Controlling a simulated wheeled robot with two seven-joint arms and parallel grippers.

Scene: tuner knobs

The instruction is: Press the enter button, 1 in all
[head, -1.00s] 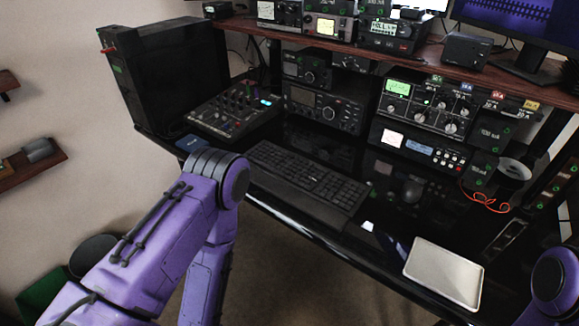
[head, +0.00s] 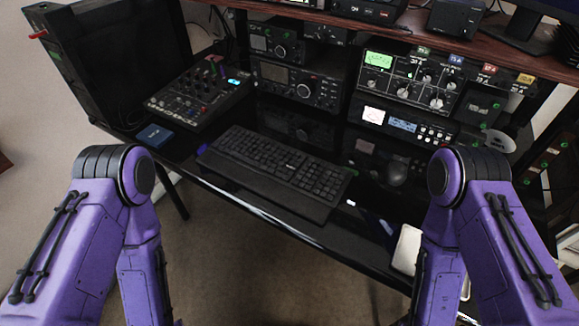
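No button marked enter can be made out at this size. A black keyboard (head: 270,168) lies on the desk in the middle of the head view, its key labels too small to read. A low unit with a blue display (head: 403,125) and a row of small buttons stands behind it at the right. Above that unit is a tuner panel with several knobs (head: 402,84) and a green-lit meter. My purple arms bend down at left and right, in front of the desk's front edge. Neither gripper shows.
A mixer (head: 200,95) and a blue box (head: 155,135) lie left of the keyboard. A white tray (head: 405,248) is partly hidden by my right arm.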

